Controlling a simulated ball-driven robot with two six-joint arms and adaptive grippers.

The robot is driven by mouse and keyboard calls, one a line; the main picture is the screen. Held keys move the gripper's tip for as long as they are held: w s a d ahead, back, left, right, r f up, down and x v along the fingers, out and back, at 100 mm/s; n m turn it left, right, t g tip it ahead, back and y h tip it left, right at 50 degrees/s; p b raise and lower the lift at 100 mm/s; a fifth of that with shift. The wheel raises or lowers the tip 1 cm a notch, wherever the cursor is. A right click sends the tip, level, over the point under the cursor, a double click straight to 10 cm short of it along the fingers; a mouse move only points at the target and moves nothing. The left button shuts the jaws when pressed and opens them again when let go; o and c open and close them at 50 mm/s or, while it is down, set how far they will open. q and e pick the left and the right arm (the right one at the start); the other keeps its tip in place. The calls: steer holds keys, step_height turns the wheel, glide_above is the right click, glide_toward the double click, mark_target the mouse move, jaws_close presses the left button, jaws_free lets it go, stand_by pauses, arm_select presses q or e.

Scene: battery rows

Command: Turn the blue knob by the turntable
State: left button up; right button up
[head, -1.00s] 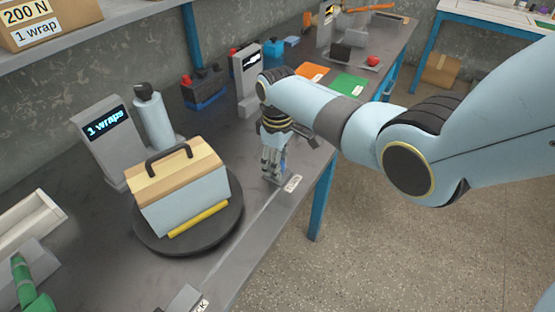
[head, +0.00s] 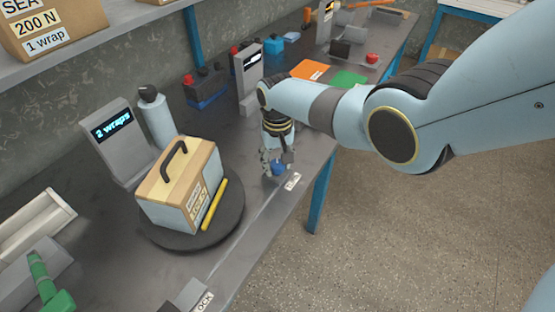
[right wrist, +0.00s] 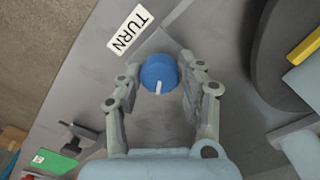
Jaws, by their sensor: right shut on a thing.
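The blue knob (right wrist: 159,73) with a white pointer mark sits on a grey plate by the TURN label (right wrist: 128,31). In the head view the knob (head: 278,169) shows at the bench's front edge, partly covered by my right gripper (head: 277,160). My right gripper (right wrist: 161,80) is shut on the knob, a finger on each side. The dark turntable (head: 185,240) is to the left and bears a box (head: 178,190) with a wooden lid, black handle and yellow bar. A display (head: 113,125) behind it reads "2 wraps". My left gripper is not in view.
A grey-blue bottle (head: 156,120) stands behind the turntable. A second grey display post (head: 249,75), an orange mat (head: 309,69) and a green mat (head: 349,79) are farther back. A green-handled thing (head: 45,280) lies at front left.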

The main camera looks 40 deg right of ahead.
mark_target(277, 164)
steer(key=shift+m, duration=0.5)
steer(key=o, duration=1.1)
steer(key=shift+o, duration=0.2)
step_height(277, 164, up, 12)
stand_by(0.3)
